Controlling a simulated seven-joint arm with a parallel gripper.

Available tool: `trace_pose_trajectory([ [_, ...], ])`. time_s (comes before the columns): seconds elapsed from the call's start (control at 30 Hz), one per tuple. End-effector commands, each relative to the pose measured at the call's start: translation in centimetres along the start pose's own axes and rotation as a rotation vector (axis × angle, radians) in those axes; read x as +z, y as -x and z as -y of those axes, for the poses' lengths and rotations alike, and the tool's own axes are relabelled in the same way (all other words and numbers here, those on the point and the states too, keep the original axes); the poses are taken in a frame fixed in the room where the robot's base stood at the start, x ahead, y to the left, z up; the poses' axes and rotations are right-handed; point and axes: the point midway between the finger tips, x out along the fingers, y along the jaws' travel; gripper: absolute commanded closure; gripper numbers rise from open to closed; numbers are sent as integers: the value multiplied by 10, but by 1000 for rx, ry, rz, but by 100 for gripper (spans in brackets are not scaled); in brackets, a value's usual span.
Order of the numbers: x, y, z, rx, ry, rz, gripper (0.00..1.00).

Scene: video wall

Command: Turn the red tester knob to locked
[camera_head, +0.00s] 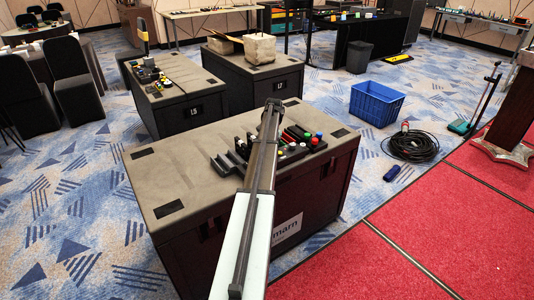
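A cluster of small tester parts (294,144) sits on the top of the nearest black case (180,172), right of my arm. It has red, green, white and yellow caps or knobs and dark bodies. One red piece (314,140) is at its right side, and red also shows farther left in the cluster. I cannot tell which is the tester knob, nor how it is turned. A black slotted holder (228,162) lies left of my arm. My arm crosses the case top and hides part of the cluster. I cannot make out my gripper or its fingers.
Two more cases stand behind, one with small tools (150,76), one with a stone-like block (259,48). A blue crate (376,103), a coiled black cable (412,146) and a red platform (440,230) are at right. The near case's left top is mostly clear.

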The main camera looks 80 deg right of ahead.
Motion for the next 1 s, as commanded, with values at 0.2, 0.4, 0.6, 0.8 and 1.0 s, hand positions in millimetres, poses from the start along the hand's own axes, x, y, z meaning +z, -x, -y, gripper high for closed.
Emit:
trace_pose_trajectory([
  [0.2, -4, 1, 0, -6, -14, -10, 98],
  [0.4, -5, 1, 0, -5, -15, -10, 99],
  [0.6, -5, 1, 0, -4, -14, -10, 55],
  [0.8, -4, 1, 0, -4, -13, -7, 43],
  [1.0, -3, 2, 0, -4, -12, -6, 43],
])
